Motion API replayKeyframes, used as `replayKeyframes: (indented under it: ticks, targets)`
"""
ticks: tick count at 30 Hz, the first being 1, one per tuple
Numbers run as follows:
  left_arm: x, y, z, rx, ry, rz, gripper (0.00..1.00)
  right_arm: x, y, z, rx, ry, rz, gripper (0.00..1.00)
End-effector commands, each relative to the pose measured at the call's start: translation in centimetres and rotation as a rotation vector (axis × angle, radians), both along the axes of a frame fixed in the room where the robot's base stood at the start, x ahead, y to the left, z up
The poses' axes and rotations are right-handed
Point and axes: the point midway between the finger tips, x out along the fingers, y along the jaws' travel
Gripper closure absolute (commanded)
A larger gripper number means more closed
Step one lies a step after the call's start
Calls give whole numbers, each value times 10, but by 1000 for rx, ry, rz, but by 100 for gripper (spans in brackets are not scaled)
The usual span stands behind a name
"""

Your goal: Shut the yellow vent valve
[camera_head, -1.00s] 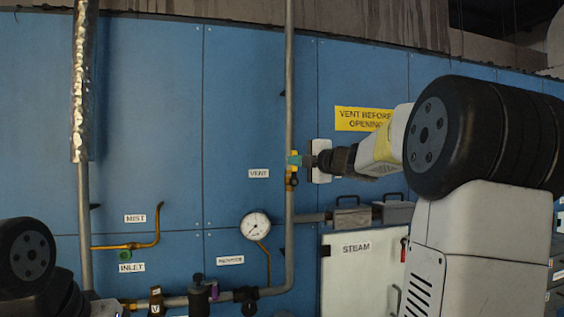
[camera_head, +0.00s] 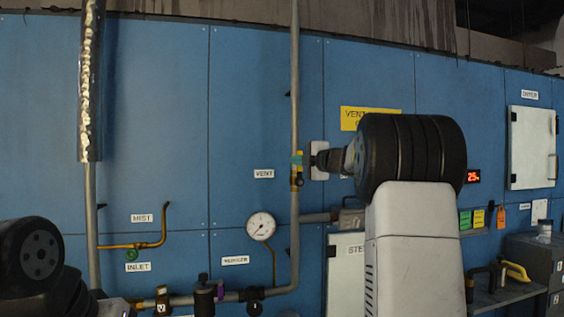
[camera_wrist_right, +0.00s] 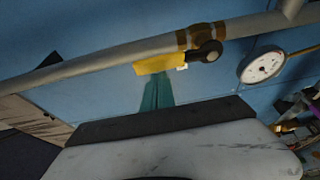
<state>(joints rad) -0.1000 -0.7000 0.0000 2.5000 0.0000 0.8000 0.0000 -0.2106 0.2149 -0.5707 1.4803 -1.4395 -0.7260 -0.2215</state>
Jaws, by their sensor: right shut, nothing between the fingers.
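The yellow vent valve handle (camera_head: 300,156) sits on the vertical grey pipe, right of the VENT label. In the right wrist view the yellow handle (camera_wrist_right: 160,63) lies roughly along the pipe, beside the brass valve body (camera_wrist_right: 196,38). My right gripper (camera_head: 296,160) is at the valve, with teal fingertips shut and empty. In the right wrist view these fingertips (camera_wrist_right: 157,88) end at the handle's lower edge; I cannot tell if they touch it. My left arm shows at the lower left, but its gripper is out of view.
A round gauge (camera_head: 261,226) is left of the pipe, below the valve. The grey pipe (camera_head: 294,80) runs upward along the blue wall. A yellow sign (camera_head: 352,116) is partly hidden behind my right arm. A grey bench with tools (camera_head: 508,298) stands at the lower right.

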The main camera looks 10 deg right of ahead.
Motion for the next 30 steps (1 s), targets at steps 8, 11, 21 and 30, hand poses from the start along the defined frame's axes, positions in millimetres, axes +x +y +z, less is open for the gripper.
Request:
replayKeyframes:
  ticks: [8,11,21,30]
  targets:
    - [0,0,0,0,0,0,100,0,-1,0,14,1,-1,100]
    - [0,0,0,0,0,0,100,0,-4,0,39,2,-2,100]
    - [0,0,0,0,0,0,100,1,-19,0,218,10,-4,100]
    - [0,0,0,0,0,0,100,1,-40,-2,499,19,-5,100]
